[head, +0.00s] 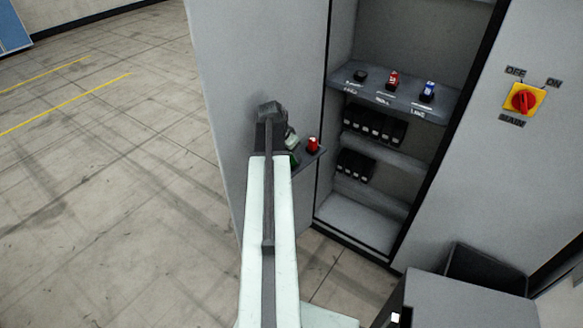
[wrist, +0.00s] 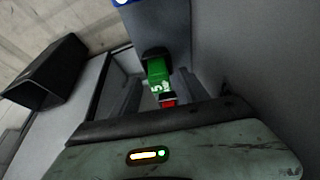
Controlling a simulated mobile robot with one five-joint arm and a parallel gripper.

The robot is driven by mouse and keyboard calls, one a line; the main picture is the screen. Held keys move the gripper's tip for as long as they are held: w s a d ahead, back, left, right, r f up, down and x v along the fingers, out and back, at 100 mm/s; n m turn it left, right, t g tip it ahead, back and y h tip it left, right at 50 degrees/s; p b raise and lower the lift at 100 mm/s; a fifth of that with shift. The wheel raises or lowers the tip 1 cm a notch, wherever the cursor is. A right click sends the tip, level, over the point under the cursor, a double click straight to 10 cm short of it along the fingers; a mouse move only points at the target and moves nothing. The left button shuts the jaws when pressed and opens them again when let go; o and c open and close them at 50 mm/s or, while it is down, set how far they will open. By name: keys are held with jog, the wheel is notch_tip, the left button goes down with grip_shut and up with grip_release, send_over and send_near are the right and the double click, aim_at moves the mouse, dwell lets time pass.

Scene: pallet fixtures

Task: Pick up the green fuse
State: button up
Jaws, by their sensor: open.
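The green fuse (wrist: 159,72) shows in the wrist view just beyond the dark front edge of my gripper, with white marking on its face and a dark part at its far end. In the head view only a sliver of green (head: 295,159) shows beside my arm; the rest is hidden. My gripper (head: 272,122) is open, close to the small side shelf on the cabinet.
A red fuse (head: 313,145) stands on the small shelf (head: 309,158) right of my gripper. The open cabinet holds a shelf (head: 440,101) with a black, a red and a blue item, above rows of black blocks. A dark bin (head: 487,268) stands at lower right.

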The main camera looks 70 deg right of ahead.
jog(key=shift+f, duration=0.2)
grip_shut()
jog(key=shift+r+p, duration=0.1)
jog(key=shift+p, duration=0.2)
